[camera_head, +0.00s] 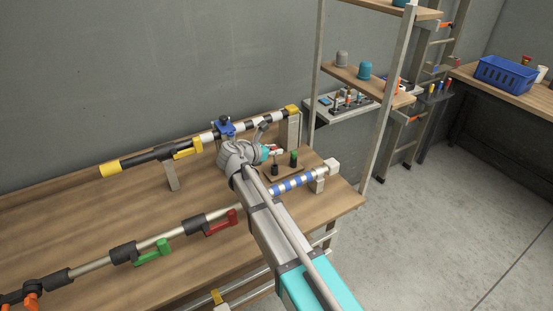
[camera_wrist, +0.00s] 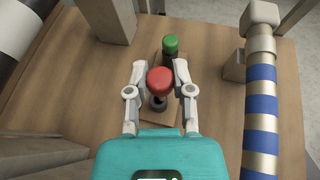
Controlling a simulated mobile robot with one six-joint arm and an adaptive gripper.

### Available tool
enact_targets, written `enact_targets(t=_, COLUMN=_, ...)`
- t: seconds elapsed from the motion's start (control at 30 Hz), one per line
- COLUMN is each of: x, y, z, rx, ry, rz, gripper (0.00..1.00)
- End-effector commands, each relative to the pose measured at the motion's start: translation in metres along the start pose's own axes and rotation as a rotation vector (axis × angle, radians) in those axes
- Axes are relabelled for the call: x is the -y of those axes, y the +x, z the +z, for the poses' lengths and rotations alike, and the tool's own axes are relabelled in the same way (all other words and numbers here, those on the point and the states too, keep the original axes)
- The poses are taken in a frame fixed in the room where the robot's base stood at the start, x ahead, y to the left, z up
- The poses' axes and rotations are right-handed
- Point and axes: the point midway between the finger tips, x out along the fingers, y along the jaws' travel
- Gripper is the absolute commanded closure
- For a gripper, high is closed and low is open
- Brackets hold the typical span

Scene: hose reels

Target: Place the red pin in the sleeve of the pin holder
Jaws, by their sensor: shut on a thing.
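My gripper (camera_wrist: 162,74) is shut on the red pin, its two pale fingers on either side of the round red head (camera_wrist: 160,81). In the head view my gripper (camera_head: 273,151) shows small, with a bit of the red pin (camera_head: 278,152) at its tip. The pin holder (camera_head: 288,177) is a small wooden board on the bench; its board also shows in the wrist view (camera_wrist: 157,123). A black sleeve (camera_head: 275,170) stands on it below the red pin. In the wrist view this sleeve (camera_wrist: 158,104) is partly hidden by the red head. The pin's lower end is hidden.
A green pin (camera_wrist: 170,45) stands in the holder's other sleeve, just beyond my fingers. A black-and-white rod with a blue clamp (camera_head: 225,127) runs behind. A post of the shelf rack (camera_head: 385,120) stands right of the bench.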

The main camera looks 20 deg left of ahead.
Motion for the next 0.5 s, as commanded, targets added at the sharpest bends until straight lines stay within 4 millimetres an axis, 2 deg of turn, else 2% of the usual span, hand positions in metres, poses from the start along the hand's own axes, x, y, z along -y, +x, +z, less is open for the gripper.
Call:
enact_targets(t=0.23, x=-0.007, y=0.010, z=-0.010, rx=0.000, ry=0.000, rz=0.000, gripper=1.00)
enact_targets(t=0.5, x=-0.006, y=0.018, z=-0.031, rx=0.000, ry=0.000, rz=0.000, gripper=1.00)
